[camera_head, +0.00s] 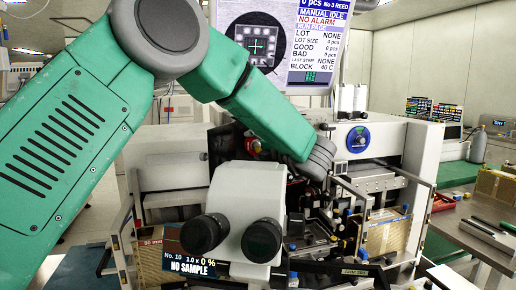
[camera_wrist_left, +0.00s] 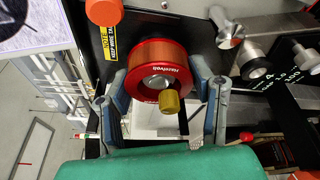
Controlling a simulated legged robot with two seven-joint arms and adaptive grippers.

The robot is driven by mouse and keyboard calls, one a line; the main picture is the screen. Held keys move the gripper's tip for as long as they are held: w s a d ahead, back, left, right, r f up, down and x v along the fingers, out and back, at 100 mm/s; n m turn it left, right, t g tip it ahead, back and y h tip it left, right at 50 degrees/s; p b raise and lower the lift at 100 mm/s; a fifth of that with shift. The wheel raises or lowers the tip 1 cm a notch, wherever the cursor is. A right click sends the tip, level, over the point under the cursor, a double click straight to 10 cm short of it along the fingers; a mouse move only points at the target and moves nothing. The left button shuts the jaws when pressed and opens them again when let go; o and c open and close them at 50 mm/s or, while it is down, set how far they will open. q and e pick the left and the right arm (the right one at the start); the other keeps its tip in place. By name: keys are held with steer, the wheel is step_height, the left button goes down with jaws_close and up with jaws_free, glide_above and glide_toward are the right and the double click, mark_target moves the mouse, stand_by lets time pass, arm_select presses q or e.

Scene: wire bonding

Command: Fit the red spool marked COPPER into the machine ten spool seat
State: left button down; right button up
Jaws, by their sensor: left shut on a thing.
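In the left wrist view, the red spool (camera_wrist_left: 146,56) has an orange-red winding and a red flange with white lettering that I cannot read as COPPER. My left gripper (camera_wrist_left: 158,75) is shut on it, with one blue-grey finger on each side. A brass knob (camera_wrist_left: 170,101) shows in front of the flange's middle. The spool seat is not clearly visible, and I cannot tell whether the spool touches it. In the head view, my left arm reaches across the machine (camera_head: 385,140), and the gripper is mostly hidden among dark parts. My right gripper is not in view.
An orange-red round part (camera_wrist_left: 104,11) is close to the spool's upper left. Metal knobs (camera_wrist_left: 257,68) stand to the right. In the head view, the microscope eyepieces (camera_head: 262,240) stand in front and the monitor (camera_head: 300,45) behind. A side bench (camera_head: 470,235) is at right.

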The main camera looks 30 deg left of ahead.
arm_select(q)
steer(key=shift+w+a, duration=0.3)
steer(key=shift+a, duration=0.05)
steer(key=c, duration=0.6)
jaws_free()
steer(key=v, duration=1.2)
steer(key=shift+w+d, duration=0.1)
steer(key=shift+w, duration=0.05)
